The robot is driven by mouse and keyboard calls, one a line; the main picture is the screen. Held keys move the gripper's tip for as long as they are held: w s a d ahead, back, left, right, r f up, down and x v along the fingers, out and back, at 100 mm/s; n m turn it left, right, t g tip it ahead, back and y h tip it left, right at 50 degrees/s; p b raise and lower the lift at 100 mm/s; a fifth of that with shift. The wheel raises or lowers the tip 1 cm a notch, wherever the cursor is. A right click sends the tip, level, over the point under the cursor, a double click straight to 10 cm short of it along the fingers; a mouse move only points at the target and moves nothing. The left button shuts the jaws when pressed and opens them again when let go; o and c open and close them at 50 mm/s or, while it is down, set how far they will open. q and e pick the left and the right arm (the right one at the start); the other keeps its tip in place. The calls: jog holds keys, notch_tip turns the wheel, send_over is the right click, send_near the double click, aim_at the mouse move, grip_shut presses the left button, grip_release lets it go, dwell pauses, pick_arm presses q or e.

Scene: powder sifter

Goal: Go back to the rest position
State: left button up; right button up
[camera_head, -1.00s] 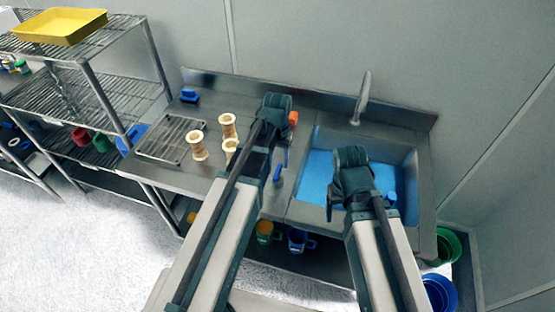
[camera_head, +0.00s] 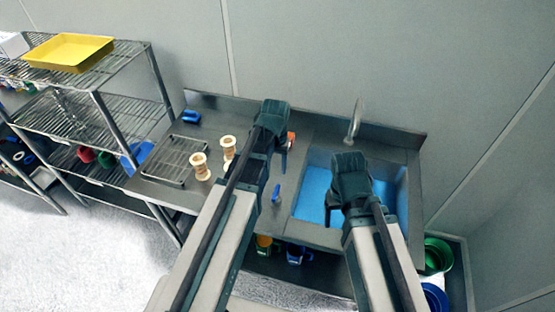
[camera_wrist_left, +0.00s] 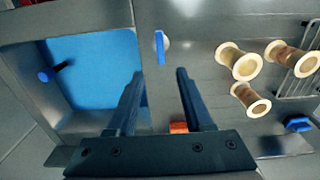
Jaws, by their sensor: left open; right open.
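My left gripper (camera_head: 276,140) is over the steel counter (camera_head: 258,225), to the left of the sink. In the left wrist view its two dark fingers (camera_wrist_left: 156,76) stand apart with nothing between them; a small blue-handled item (camera_wrist_left: 159,47) lies beyond the tips. My right gripper (camera_head: 340,200) is above the blue sink basin (camera_head: 312,192), seen mostly from behind; nothing shows in it. Cream spools with brown middles (camera_head: 201,166) stand on the counter left of my left arm; the left wrist view shows three (camera_wrist_left: 240,63).
A wire rack (camera_head: 172,160) and a blue block (camera_head: 191,116) are on the counter's left. An orange item (camera_head: 291,138) is beside my left gripper. A faucet (camera_head: 354,120) rises behind the sink. A wire shelf with a yellow tray (camera_head: 68,52) stands left.

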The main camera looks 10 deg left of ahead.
pick_arm(q)
jog(key=s+d+f+m+b, duration=0.1)
jog(key=s+d+f+b, duration=0.4)
jog(key=s, duration=0.2)
jog(key=s+d+f+m+y+b, duration=0.1)
jog(key=s+d+f+m+b, duration=0.1)
jog(key=s+d+f+b, duration=0.3)
jog(key=shift+s+f+m, duration=0.3)
jog(key=shift+s, duration=0.8)
jog(key=shift+d, duration=0.1)
